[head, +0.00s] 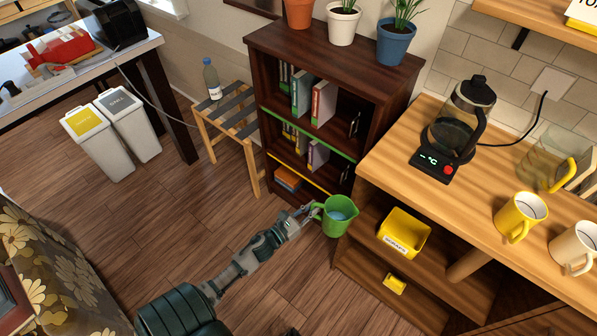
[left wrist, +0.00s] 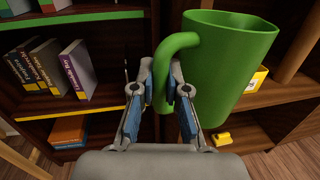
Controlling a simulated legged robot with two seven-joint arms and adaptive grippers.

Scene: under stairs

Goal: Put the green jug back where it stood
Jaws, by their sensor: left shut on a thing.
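The green jug (head: 340,214) is in front of the dark bookcase, at the left end of the wooden counter. Something light blue shows inside it in the head view. My left gripper (head: 314,211) is shut on the jug's handle, on the jug's left side. In the left wrist view the jug (left wrist: 228,65) looks large and close, and the fingers of my left gripper (left wrist: 162,95) sit on either side of its handle. The jug looks upright in the head view. My right gripper is not in view.
The bookcase (head: 312,52) holds books and has potted plants on top. The counter (head: 407,130) carries a glass kettle (head: 460,120), a glass pitcher (head: 545,160), a yellow mug (head: 521,215) and a white mug (head: 574,248). A yellow bin (head: 404,232) stands on the shelf below. A slatted stool (head: 232,120) stands left.

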